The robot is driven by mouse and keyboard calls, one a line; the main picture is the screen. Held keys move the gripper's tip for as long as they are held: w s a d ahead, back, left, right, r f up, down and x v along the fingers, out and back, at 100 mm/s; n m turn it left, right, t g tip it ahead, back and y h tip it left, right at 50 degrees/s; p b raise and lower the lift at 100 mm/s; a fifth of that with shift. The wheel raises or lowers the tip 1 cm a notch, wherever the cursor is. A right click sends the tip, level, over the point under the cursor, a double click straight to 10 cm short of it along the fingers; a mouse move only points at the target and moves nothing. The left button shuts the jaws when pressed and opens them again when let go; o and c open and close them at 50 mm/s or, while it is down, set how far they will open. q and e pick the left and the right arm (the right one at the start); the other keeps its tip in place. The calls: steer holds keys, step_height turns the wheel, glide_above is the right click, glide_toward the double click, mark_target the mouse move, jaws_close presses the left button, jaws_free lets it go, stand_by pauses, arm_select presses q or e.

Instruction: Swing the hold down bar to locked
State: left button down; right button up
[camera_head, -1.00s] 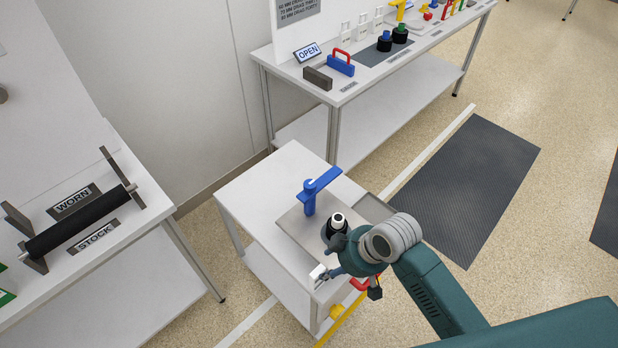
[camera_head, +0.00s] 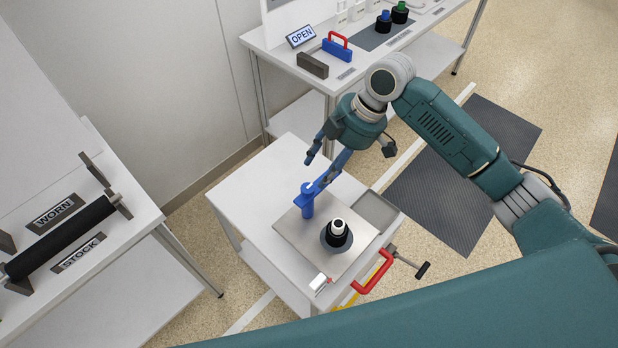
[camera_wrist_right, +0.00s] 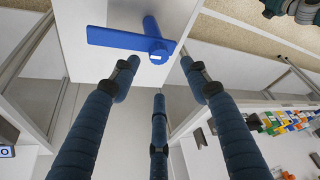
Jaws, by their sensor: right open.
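The blue hold down bar (camera_head: 322,183) sits on top of a blue upright post (camera_head: 307,204) on the small cart's metal plate (camera_head: 290,228). It points toward the upper right, partly hidden by my fingers. In the right wrist view the bar (camera_wrist_right: 118,41) lies just beyond the fingertips, with its post (camera_wrist_right: 152,27) beside it. My right gripper (camera_head: 318,172) is open and empty, close to the bar on its far side. I cannot tell whether a finger touches it. The wrist view shows three spread fingers of this gripper (camera_wrist_right: 160,76). My left gripper is not in view.
A black cylinder with a white top (camera_head: 337,235) stands on the plate near the post. A small white block (camera_head: 319,283), a red handle (camera_head: 373,273) and a grey tray (camera_head: 375,212) are at the cart's edges. A bench with an OPEN sign (camera_head: 301,36) stands behind.

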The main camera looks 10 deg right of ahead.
mark_target(307, 187)
steer(key=x, duration=0.5)
steer(key=shift+a+f+p, duration=0.1)
steer(key=shift+p, duration=0.3)
steer(key=shift+w+x, duration=0.2)
steer(key=shift+x, duration=0.95)
steer(key=shift+a+f, duration=0.2)
steer(key=shift+f, duration=0.2)
steer(key=c, duration=0.8)
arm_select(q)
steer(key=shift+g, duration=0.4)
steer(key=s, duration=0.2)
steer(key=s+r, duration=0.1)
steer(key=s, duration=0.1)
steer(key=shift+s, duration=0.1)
arm_select(e)
jaws_close()
